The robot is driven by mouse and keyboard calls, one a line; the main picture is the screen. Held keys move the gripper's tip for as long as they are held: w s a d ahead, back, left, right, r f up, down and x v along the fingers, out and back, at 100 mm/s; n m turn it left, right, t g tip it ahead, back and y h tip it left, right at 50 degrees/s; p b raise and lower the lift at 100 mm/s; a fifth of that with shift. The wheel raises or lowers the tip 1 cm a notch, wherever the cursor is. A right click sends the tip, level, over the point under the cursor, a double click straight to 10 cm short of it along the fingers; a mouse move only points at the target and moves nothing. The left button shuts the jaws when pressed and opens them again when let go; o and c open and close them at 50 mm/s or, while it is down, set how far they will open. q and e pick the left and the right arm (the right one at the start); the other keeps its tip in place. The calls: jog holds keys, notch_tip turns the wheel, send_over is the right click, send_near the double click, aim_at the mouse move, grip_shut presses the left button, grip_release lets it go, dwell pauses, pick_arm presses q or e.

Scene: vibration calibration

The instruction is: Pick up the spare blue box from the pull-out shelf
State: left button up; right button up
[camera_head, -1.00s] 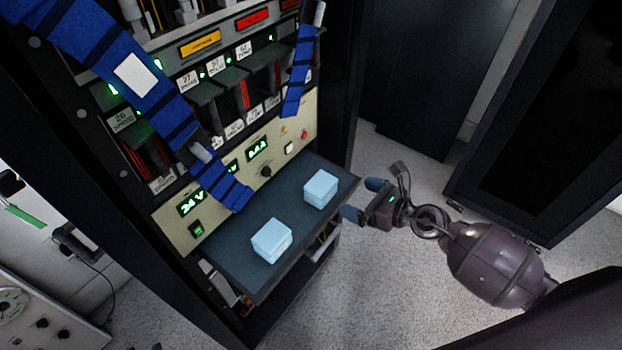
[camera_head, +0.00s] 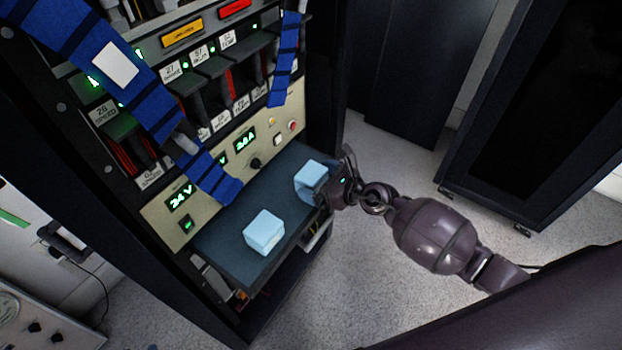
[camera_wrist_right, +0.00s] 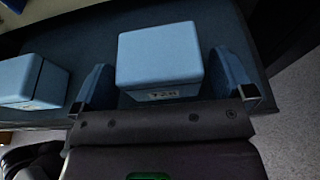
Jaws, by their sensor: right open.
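Two light blue boxes rest on the dark pull-out shelf (camera_head: 232,262). The farther box (camera_head: 311,176) is near the shelf's right end; the nearer box (camera_head: 264,231) is closer to the left end. My right gripper (camera_head: 318,189) is at the farther box. In the right wrist view this box (camera_wrist_right: 160,58), with a small printed label on its front, sits between the open fingers of my right gripper (camera_wrist_right: 165,85). A narrow gap shows beside each finger. The other box (camera_wrist_right: 32,82) is to the left, outside the fingers. My left gripper is not in view.
The rack's cream panel (camera_head: 222,160) with lit green displays rises behind the shelf. Blue straps (camera_head: 150,95) hang in front of the rack at the left. A dark cabinet door (camera_head: 540,110) stands at the right. Grey floor is open in front of the shelf.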

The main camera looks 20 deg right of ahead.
jog(key=shift+w+a+f, duration=0.2)
jog(key=shift+w+a, duration=0.2)
jog(key=shift+w, duration=0.15)
jog(key=shift+c, duration=0.3)
jog(key=c, duration=0.9)
jog(key=shift+r, duration=0.15)
